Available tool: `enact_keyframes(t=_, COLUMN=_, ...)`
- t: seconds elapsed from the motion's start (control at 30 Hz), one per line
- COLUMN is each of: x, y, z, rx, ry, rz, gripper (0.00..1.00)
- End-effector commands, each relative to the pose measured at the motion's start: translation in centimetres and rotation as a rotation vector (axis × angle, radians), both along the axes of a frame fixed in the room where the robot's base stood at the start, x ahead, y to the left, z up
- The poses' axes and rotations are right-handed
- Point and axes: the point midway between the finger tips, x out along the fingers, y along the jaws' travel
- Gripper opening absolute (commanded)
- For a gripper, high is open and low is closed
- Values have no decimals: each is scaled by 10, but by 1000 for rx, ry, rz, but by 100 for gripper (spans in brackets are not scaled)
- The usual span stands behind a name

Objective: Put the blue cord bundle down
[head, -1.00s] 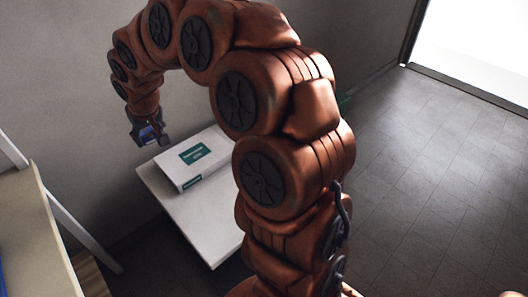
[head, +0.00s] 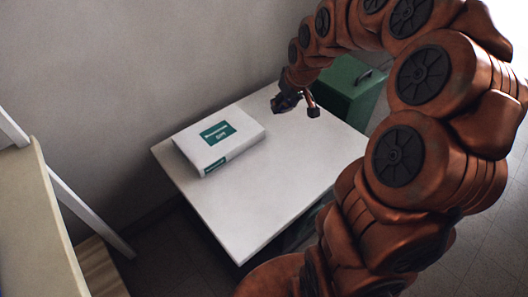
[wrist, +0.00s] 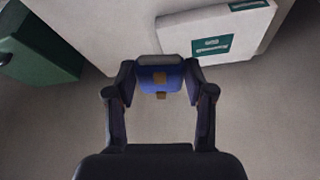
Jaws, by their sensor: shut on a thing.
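My gripper (head: 296,108) hangs over the far right part of the white table (head: 250,205) in the head view. In the wrist view, my gripper (wrist: 160,82) is shut on the blue cord bundle (wrist: 154,79), which has tan bands and sits between the two fingertips. The bundle is too dark and small to make out clearly in the head view. I cannot tell how high it is above the table or whether it touches it.
A white box with green labels (head: 190,142) lies on the table's left part; it also shows in the wrist view (wrist: 180,38). A green case with a handle (head: 345,95) stands beyond the table's far right edge. The table's front half is clear. A beige surface (head: 38,215) is at left.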

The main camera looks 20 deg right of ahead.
Motion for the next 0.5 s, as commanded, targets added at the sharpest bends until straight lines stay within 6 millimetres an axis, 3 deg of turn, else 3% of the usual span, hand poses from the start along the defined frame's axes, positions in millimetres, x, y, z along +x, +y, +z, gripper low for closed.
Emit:
enact_keyframes(t=0.03, x=-11, y=-15, z=-22, rx=4, ry=0, rz=1, gripper=25)
enact_keyframes(t=0.5, x=-107, y=-105, z=-133, rx=4, ry=-1, rz=119, gripper=25)
